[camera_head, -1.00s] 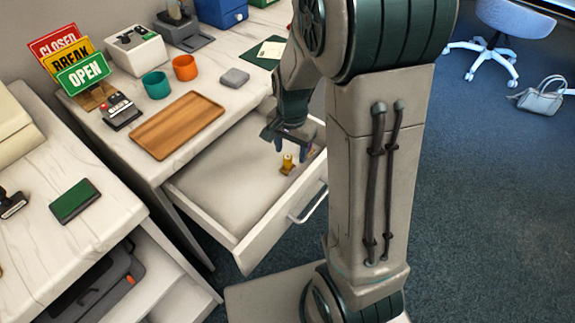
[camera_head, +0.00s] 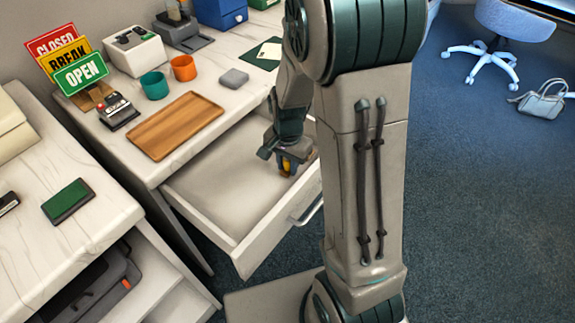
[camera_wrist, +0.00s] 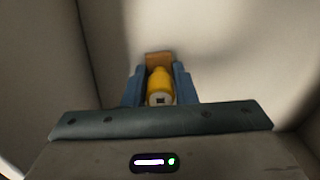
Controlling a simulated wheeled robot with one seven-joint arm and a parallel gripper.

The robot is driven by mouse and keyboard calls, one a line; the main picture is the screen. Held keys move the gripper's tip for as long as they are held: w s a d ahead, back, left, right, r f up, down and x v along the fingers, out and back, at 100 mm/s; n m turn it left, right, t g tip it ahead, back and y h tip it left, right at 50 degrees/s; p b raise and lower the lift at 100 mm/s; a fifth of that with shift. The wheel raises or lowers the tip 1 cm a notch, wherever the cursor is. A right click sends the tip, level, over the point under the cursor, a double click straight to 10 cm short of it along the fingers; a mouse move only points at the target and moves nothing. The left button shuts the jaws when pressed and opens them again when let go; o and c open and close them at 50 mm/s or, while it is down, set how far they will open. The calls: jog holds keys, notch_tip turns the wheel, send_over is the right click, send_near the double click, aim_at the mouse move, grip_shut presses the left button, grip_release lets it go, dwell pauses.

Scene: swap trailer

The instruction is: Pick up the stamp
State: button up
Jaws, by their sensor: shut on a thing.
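The stamp (camera_wrist: 160,88) has a yellow handle and a tan-brown block at its far end. In the wrist view it sits between the two blue fingers of my gripper (camera_wrist: 159,90), which are shut on its handle. In the head view my gripper (camera_head: 289,163) reaches down into the open drawer (camera_head: 222,185) near its right side, and only a bit of yellow stamp (camera_head: 286,165) shows between the fingers. I cannot tell whether the stamp's base still touches the drawer floor.
The drawer walls stand close around my gripper. On the desk above are a wooden tray (camera_head: 176,125), a teal cup (camera_head: 154,85), an orange cup (camera_head: 184,68), a grey block (camera_head: 235,78) and a sign stand (camera_head: 80,72). The left part of the drawer is empty.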

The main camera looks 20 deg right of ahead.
notch_tip(320, 180, up, 10)
jog(key=p, duration=0.3)
jog(key=shift+o, duration=1.1)
jog(key=shift+c, duration=0.7)
jog(key=shift+o, duration=0.4)
jog(key=shift+r, duration=0.15)
